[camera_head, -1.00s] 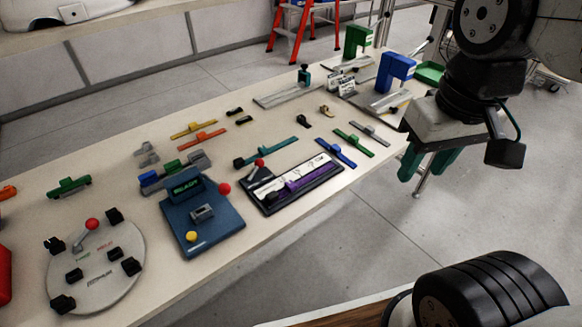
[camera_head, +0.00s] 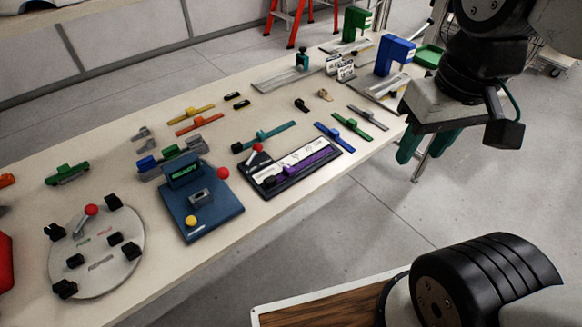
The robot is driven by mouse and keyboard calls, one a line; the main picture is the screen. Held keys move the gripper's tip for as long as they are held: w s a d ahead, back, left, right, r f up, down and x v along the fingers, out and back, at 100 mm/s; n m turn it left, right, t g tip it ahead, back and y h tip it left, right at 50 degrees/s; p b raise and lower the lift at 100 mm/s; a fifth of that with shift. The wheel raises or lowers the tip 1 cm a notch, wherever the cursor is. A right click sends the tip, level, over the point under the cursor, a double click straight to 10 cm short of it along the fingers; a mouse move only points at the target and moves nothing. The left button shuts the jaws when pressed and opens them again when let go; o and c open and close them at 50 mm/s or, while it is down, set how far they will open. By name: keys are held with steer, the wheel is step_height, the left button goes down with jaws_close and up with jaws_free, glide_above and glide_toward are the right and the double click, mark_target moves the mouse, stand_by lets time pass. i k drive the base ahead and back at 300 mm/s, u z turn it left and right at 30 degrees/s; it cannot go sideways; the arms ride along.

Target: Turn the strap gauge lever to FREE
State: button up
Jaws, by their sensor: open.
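A black tray (camera_head: 245,179) on the table holds a white scale plate (camera_head: 297,163) and a purple strap (camera_head: 305,166); it looks like the strap gauge. A short lever with a red knob (camera_head: 258,148) stands at its upper left corner. Its lettering is too small to read, so I cannot tell the lever's setting. My gripper (camera_head: 424,150) has green fingers, apart and empty. It hangs at the right, beyond the table's right edge, well away from the lever.
A blue box (camera_head: 215,212) with a READY display, a red knob and a yellow button stands left of the tray. A round grey plate (camera_head: 125,250) carries another red-knobbed lever (camera_head: 88,218). Small coloured strap pieces lie behind. Blue (camera_head: 392,55) and green (camera_head: 356,24) stands rise at the back right.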

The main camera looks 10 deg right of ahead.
mark_target(257, 147)
steer(key=z, duration=1.3)
steer(key=k, duration=0.5)
steer(key=u, duration=0.35)
